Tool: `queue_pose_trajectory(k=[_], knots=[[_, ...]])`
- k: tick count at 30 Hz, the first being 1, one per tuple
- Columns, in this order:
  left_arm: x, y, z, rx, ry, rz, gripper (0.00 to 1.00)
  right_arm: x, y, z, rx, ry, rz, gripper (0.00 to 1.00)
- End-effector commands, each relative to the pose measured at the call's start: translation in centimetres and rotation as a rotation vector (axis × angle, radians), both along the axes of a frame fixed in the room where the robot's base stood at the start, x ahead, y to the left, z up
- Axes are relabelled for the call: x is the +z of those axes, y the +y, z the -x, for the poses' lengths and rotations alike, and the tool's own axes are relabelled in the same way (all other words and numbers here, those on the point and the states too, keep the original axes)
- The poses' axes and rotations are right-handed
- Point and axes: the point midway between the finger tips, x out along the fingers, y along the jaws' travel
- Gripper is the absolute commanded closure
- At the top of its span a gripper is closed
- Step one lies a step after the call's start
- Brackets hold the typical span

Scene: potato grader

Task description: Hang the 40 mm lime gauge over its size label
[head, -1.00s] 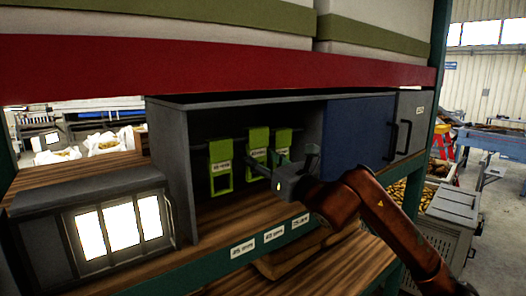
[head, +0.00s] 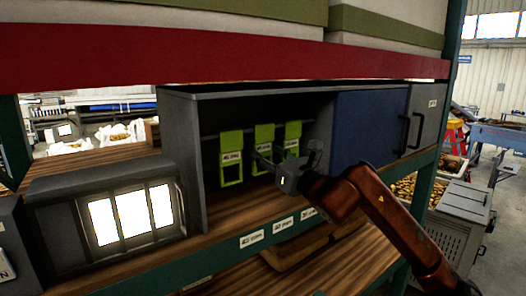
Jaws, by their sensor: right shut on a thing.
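Three lime gauges hang side by side from a rail inside the open grey cabinet: a left one (head: 231,145), a middle one (head: 263,135) and a right one (head: 293,132). Each looks like a plate with a window; their white labels are too small to read surely. My right gripper (head: 288,160) reaches in from the right and appears shut on the right gauge, partly hiding it and the middle one. Three white size labels sit on the shelf's front edge: left (head: 251,239), middle (head: 279,226) and right (head: 308,213). My left gripper is out of view.
A blue door panel (head: 368,133) and a grey handled door (head: 422,115) close the cabinet's right side. A dark box with bright windows (head: 110,215) stands left. A red beam (head: 200,50) crosses above. Bare wooden shelf lies before the cabinet.

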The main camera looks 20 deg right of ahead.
Motion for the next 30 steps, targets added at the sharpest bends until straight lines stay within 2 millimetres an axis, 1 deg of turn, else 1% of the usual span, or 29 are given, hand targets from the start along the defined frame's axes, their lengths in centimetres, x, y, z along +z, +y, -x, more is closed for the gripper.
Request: queue_pose_trajectory(k=[1, 2, 10, 16, 18, 22, 26, 30], knots=[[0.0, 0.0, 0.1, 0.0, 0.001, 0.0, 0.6, 0.1, 0.0, 0.0, 0.0, -0.001, 0.0, 0.76], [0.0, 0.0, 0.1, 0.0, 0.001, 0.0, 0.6, 0.1, 0.0, 0.0, 0.0, -0.001, 0.0, 0.54], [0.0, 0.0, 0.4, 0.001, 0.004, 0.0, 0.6, 0.0, 0.0, 0.0, 0.0, -0.001, 0.0, 0.35], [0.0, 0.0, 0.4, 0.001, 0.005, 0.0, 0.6, 0.0, 0.0, 0.0, 0.0, 0.0, 0.0, 0.35], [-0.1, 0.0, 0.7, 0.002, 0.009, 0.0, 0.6, 0.0, 0.0, 0.0, 0.0, 0.0, 0.0, 0.35], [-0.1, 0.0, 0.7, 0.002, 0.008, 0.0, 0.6, -0.1, -0.4, 0.8, -0.001, -0.001, -0.001, 0.35], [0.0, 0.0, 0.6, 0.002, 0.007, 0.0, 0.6, -0.6, -1.1, 2.7, -0.003, -0.001, 0.002, 0.35], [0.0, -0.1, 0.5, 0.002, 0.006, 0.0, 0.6, -1.2, -2.1, 5.5, -0.002, 0.0, 0.003, 0.35]])
